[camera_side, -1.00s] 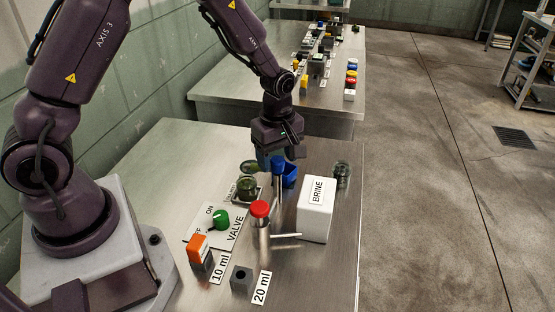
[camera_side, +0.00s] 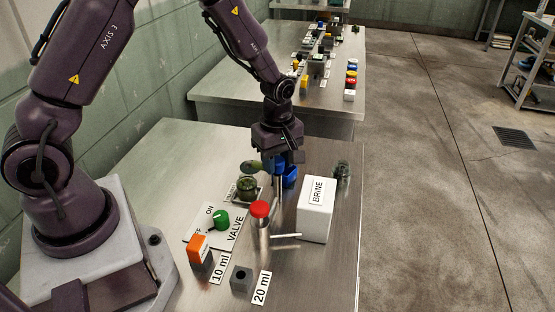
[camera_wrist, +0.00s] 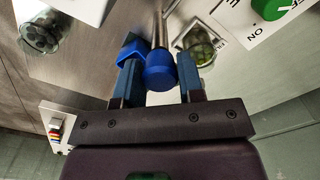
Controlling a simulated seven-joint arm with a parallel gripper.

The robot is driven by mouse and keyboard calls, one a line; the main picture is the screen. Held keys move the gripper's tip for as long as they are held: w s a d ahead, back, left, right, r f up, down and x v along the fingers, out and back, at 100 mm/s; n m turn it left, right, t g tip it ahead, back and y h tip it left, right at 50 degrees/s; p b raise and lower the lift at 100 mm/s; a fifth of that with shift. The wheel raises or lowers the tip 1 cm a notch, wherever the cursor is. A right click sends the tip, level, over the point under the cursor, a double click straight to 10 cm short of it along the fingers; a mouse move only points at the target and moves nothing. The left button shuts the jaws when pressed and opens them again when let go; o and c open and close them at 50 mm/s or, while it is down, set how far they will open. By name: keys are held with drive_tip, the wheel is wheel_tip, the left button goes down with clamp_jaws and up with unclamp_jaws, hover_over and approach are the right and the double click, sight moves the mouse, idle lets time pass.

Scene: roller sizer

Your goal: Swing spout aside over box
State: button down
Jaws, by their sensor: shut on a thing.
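My gripper (camera_side: 280,162) is down at a blue knob (camera_wrist: 160,72) on top of a slim metal rod (camera_side: 278,190). It is shut on the knob, which sits between its fingers in the wrist view (camera_wrist: 161,80). The small blue box (camera_side: 291,175) is right beside the knob and partly hidden by the gripper; it also shows in the wrist view (camera_wrist: 131,48). A metal cylinder with a red cap (camera_side: 260,209) stands nearer the camera, with a thin pale rod (camera_side: 287,236) pointing right. I cannot tell which metal part is the spout.
A white BRINE block (camera_side: 315,215) stands close on the right. The green valve knob (camera_side: 221,218) and orange block (camera_side: 197,245) are front left. Bare tabletop lies at right.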

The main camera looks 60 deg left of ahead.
drive_tip(key=shift+f, duration=0.1)
drive_tip(key=m, duration=0.4)
drive_tip(key=shift+m, duration=0.4)
drive_tip(key=m, duration=0.4)
drive_tip(key=shift+d+m, duration=0.1)
drive_tip(key=shift+m, duration=0.2)
drive_tip(key=m, duration=0.4)
drive_tip(key=shift+m, duration=2.1)
drive_tip(key=shift+s, duration=0.1)
